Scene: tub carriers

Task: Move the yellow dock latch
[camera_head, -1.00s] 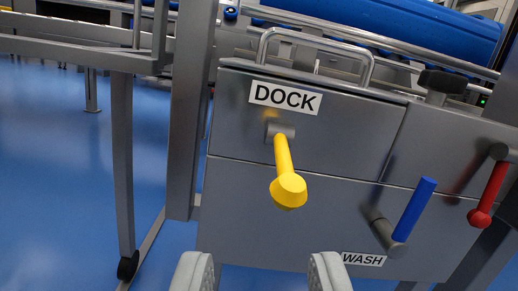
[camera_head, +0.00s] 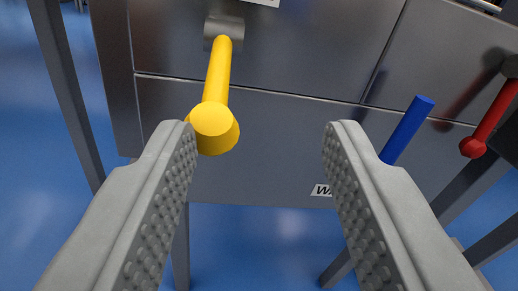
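The yellow dock latch (camera_head: 219,80) is a lever on a grey pivot (camera_head: 224,29) on the steel cabinet front, hanging down with its thick rounded end lowest. My gripper (camera_head: 255,128) is open and empty, its two grey padded fingers spread wide. The latch's end lies just beside and partly behind the tip of the left finger, left of the middle of the gap. I cannot tell whether they touch. Only the bottom edge of the label above shows.
A blue lever (camera_head: 407,128) stands slanted behind the right finger, and a red lever (camera_head: 490,119) is at the far right. A WASH label (camera_head: 321,190) is partly hidden by the right finger. Frame legs (camera_head: 68,90) stand at the left over blue floor.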

